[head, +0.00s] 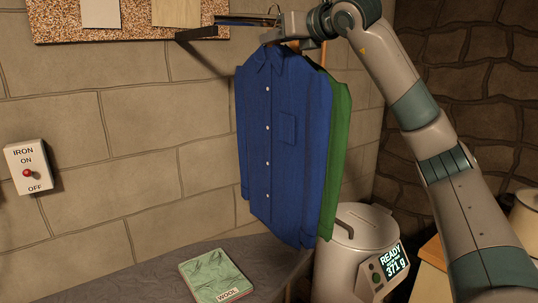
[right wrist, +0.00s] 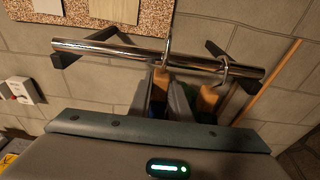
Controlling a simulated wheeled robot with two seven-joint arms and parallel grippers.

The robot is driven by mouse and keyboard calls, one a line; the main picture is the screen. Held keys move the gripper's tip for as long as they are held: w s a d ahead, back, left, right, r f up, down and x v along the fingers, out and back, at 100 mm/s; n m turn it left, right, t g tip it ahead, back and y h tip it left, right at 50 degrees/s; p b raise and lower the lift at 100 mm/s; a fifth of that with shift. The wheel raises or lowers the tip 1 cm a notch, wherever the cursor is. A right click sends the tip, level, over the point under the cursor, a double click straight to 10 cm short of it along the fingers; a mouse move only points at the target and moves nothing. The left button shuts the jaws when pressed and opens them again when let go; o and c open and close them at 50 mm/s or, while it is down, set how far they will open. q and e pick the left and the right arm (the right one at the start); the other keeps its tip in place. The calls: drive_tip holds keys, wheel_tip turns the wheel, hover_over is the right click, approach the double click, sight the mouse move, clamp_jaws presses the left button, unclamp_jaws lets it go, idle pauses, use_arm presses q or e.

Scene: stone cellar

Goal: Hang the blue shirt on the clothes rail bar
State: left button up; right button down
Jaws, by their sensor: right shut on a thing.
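The blue shirt (head: 270,130) hangs upright on a wooden hanger, in front of a green shirt (head: 338,150). My right gripper (head: 293,42) is shut on the blue shirt's hanger just above the collar. In the right wrist view the gripper (right wrist: 163,97) holds the wooden hanger (right wrist: 160,78), whose metal hook (right wrist: 168,45) is at the clothes rail bar (right wrist: 120,52). I cannot tell whether that hook bears on the bar. The second hook (right wrist: 226,68), right of it, is around the bar. The bar also shows in the head view (head: 240,21), partly hidden. My left gripper is out of view.
A speckled board (head: 130,30) is on the wall above. An iron switch (head: 29,167) is at left. A green wool book (head: 216,276) lies on the grey surface (head: 150,280) below. A white bin with a display (head: 355,235) stands below right. The bar's left part is clear.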

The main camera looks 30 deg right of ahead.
sight(289, 50)
drive_tip(key=shift+s+b, duration=0.3)
drive_tip(key=shift+s, duration=0.55)
idle(0.3)
drive_tip(key=shift+s+d+r+b, duration=0.15)
drive_tip(key=shift+s+b, duration=0.65)
drive_tip(key=shift+s, duration=1.1)
drive_tip(key=shift+s+d, duration=0.1)
drive_tip(key=shift+s, duration=0.35)
drive_tip(key=shift+s+d+b, duration=0.2)
drive_tip(key=shift+s+b, duration=0.65)
drive_tip(key=shift+s, duration=1.25)
drive_tip(key=shift+s+d+b, duration=0.15)
drive_tip(key=shift+s+b, duration=0.1)
drive_tip(key=shift+s, duration=1.15)
drive_tip(key=shift+s+d+b, duration=0.15)
drive_tip(key=shift+s+b, duration=0.1)
drive_tip(key=shift+s, duration=1.1)
drive_tip(key=shift+s+d+b, duration=0.2)
drive_tip(key=shift+s, duration=1)
drive_tip(key=shift+s+d+b, duration=0.15)
drive_tip(key=shift+s+b, duration=0.05)
drive_tip(key=shift+s, duration=1.15)
